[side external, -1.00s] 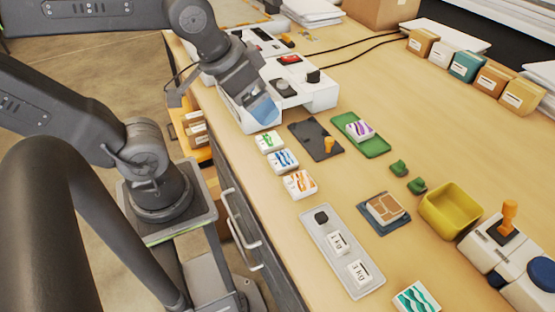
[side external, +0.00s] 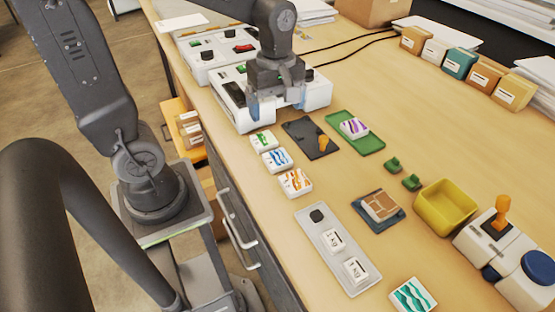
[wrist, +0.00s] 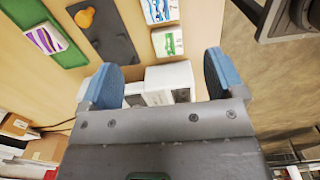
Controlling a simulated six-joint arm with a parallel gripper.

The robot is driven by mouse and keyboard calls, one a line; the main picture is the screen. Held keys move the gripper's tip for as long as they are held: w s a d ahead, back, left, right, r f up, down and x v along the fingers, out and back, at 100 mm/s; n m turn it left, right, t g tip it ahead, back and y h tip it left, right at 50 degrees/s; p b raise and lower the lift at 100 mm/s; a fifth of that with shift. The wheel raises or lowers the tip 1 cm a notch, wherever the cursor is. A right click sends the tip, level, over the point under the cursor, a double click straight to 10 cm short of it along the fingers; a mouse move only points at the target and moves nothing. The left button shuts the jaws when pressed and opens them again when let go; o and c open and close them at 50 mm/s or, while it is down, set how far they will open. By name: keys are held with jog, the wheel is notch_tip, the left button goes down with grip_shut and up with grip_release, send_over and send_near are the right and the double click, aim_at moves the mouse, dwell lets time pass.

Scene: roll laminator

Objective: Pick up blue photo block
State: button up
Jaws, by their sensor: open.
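The blue photo block (side external: 277,159) is a white block with blue waves on top. It lies on the table between the green-marked block (side external: 263,140) and the orange-marked block (side external: 295,182). In the wrist view the blue block (wrist: 159,10) is at the top edge, partly cut off, beyond the green-marked block (wrist: 167,42). My gripper (side external: 276,104) points down over the front of the white laminator, behind the row of blocks. Its blue fingers are apart with nothing between them, as the wrist view (wrist: 163,75) also shows.
The white laminator (side external: 318,93) stands below and beside my gripper. A dark pad (side external: 301,130) with an orange knob and a green tray (side external: 370,146) with a purple-marked block lie right of the row. A grey weight tray (side external: 312,228) is nearer the front.

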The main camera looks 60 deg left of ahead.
send_over(277, 156)
jog(key=f, duration=0.8)
jog(key=shift+a, duration=0.25)
jog(key=shift+s+d+f, duration=0.1)
jog(key=shift+d+f, duration=0.05)
jog(key=shift+f, duration=1.25)
jog(key=shift+d+f, duration=0.1)
jog(key=shift+f, duration=1.25)
jog(key=shift+c, duration=0.4)
jog(key=c, duration=0.9)
jog(key=shift+c, duration=0.2)
jog(key=shift+r, duration=0.15)
